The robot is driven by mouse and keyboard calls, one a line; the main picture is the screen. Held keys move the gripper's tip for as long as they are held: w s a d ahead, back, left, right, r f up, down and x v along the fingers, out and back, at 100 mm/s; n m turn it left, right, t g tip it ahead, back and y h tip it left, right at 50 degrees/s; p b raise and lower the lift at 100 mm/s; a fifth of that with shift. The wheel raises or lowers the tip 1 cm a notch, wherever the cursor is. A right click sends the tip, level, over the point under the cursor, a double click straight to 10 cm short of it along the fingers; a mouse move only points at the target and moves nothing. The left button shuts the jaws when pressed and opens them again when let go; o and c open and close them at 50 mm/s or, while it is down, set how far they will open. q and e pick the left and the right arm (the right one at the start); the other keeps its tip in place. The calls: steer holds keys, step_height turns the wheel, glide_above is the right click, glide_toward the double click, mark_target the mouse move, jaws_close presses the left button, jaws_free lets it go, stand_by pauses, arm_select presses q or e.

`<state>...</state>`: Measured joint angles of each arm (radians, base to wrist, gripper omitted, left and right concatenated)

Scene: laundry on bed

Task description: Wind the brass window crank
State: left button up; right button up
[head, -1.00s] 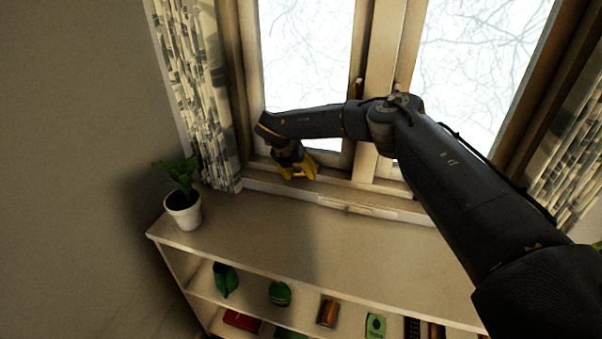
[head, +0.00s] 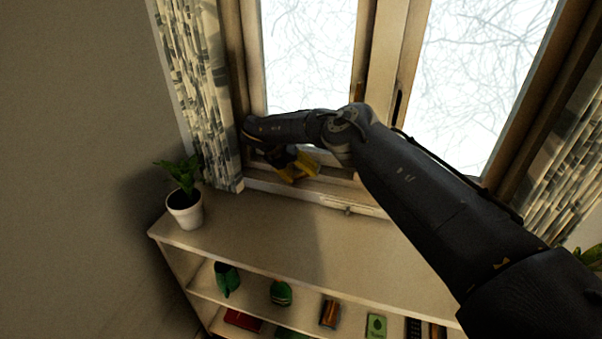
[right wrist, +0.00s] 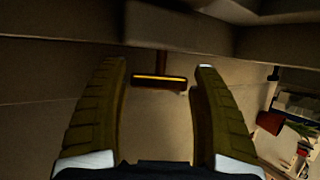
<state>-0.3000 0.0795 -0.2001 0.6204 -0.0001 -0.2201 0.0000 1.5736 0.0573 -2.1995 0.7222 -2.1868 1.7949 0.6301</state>
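My right gripper (head: 304,170) is in front of the lower left window frame, just above the sill, with its yellow fingers showing. In the right wrist view the two fingers (right wrist: 160,100) stand wide apart. A short bar with a bright brass stripe, which looks like the crank (right wrist: 160,80), lies crosswise between the fingertips on a dark stem. A narrow gap shows at each end of the bar, so it is not gripped. I cannot make out the crank in the head view. My left gripper is not in view.
The window sill (head: 285,190) runs above a low shelf unit (head: 245,226) with small items on its shelves. A potted plant (head: 184,208) stands on its left end. A patterned curtain (head: 205,95) hangs left of the window. The middle of the shelf top is clear.

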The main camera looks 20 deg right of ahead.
mark_target(301, 174)
steer(key=o, duration=0.3)
steer(key=shift+r, duration=0.15)
step_height(301, 174, up, 10)
steer(key=shift+f, duration=0.1)
stand_by(0.4)
